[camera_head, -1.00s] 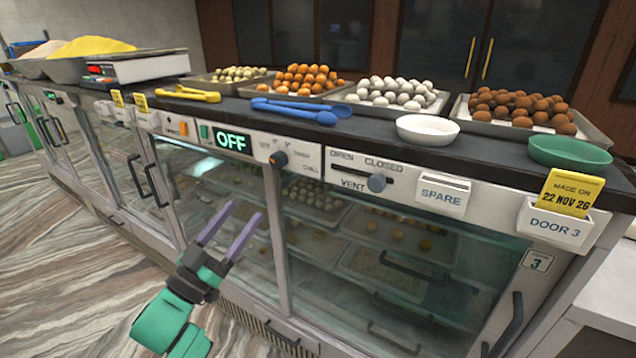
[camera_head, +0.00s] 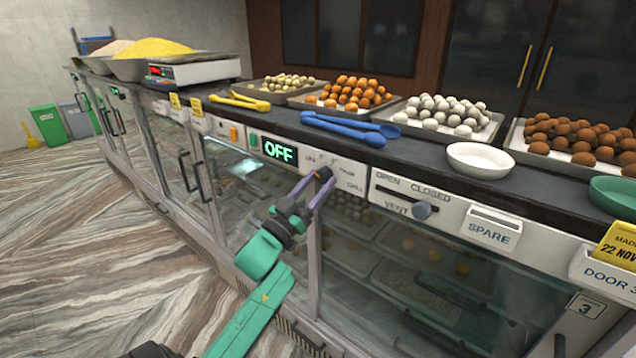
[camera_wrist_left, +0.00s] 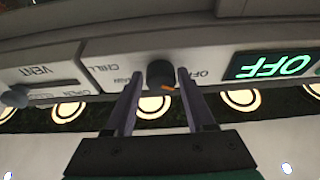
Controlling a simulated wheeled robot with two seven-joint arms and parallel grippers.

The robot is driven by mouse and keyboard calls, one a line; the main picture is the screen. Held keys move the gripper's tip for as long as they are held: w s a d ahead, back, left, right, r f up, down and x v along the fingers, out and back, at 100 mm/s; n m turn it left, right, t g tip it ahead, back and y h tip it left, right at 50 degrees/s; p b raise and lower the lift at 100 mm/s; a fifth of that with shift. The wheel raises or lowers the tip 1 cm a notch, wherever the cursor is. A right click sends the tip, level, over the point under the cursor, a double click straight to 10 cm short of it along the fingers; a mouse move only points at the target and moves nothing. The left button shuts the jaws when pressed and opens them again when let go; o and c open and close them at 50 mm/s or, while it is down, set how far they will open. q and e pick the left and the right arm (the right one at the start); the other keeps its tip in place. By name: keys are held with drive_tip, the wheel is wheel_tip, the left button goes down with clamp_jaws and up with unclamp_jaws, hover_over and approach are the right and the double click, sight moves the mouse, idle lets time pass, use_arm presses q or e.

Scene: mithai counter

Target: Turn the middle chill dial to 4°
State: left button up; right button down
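The dark chill dial (camera_head: 323,173) is on the white panel of the middle case, right of the green display (camera_head: 280,151) that reads OFF. In the left wrist view the dial (camera_wrist_left: 160,74) appears upside down, with an orange mark and the labels CHILL and OFF on either side. My left gripper (camera_head: 318,180) is at the dial, its two purple fingers on either side of it. In the left wrist view the gripper (camera_wrist_left: 158,78) is open, with a visible gap between one finger and the dial; contact on the other side is unclear. My right gripper is out of view.
Blue tongs (camera_head: 345,128), sweet trays and a white bowl (camera_head: 480,160) stand on the counter above. Glass doors are below.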

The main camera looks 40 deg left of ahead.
use_arm(q)
clamp_jaws()
drive_tip(key=shift+a+f+m, duration=0.1)
drive_tip(key=shift+m, duration=0.3)
drive_tip(key=shift+m+h, duration=0.4)
drive_tip(key=m+h, duration=0.2)
drive_tip(key=m, duration=0.2)
drive_tip(key=shift+a, duration=0.15)
drive_tip(key=shift+a+m+g+h, duration=0.1)
drive_tip(key=shift+m+g+h, duration=0.4)
drive_tip(key=shift+m, duration=0.85)
drive_tip(key=shift+a+m+g+h, duration=0.1)
drive_tip(key=shift+m+g+h, duration=0.2)
drive_tip(key=shift+m+h, duration=0.75)
drive_tip(key=shift+m+p, duration=0.3)
drive_tip(key=shift+m, duration=0.2)
drive_tip(key=o, duration=0.5)
unclamp_jaws()
